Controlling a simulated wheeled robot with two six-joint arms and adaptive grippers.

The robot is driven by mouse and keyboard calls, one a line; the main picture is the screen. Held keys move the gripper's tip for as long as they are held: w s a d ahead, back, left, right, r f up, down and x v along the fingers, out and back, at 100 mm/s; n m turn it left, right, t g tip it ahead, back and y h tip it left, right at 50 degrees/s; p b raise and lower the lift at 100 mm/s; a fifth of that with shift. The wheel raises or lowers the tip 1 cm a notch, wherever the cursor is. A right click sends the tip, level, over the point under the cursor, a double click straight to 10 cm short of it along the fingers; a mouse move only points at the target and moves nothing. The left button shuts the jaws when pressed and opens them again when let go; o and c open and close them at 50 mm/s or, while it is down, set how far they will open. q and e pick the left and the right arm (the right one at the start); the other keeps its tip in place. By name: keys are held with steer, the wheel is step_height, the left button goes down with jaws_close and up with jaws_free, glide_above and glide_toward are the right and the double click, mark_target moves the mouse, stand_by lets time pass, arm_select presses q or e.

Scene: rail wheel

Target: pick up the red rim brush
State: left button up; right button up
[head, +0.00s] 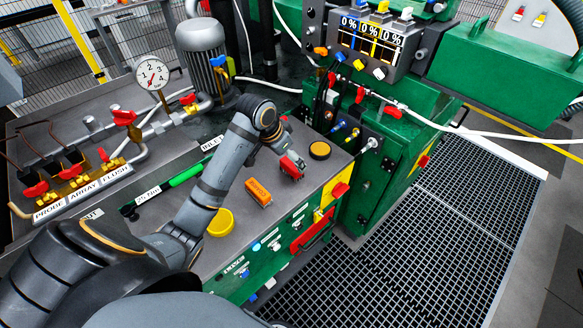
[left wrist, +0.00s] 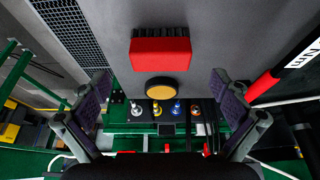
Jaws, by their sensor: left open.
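The red rim brush (head: 291,166) lies on the grey bench top near its right end, beside my left gripper (head: 280,138), which partly covers it in the head view. In the left wrist view the brush (left wrist: 160,50) shows a red body with a row of black bristles along one side. My left gripper (left wrist: 163,88) is open and empty, its two fingers wide apart at left and right. The brush lies beyond the fingertips, above their line in that picture, and nothing touches it there. My right gripper is in neither view.
A black disc with a yellow top (head: 320,150) sits close right of the brush. An orange block (head: 258,192) and a yellow round container (head: 220,222) stand nearer the front edge. A green-handled tool (head: 187,174) lies left. A green machine (head: 385,150) stands right, with cables.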

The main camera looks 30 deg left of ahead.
mark_target(291, 163)
arm_select(q)
steer(key=shift+d+f, duration=0.1)
steer(key=shift+f, duration=0.35)
steer(key=x, duration=0.3)
steer(key=shift+w+f, duration=0.3)
steer(key=shift+f, duration=0.25)
steer(key=shift+s+r, duration=0.1)
steer(key=c, duration=1.3)
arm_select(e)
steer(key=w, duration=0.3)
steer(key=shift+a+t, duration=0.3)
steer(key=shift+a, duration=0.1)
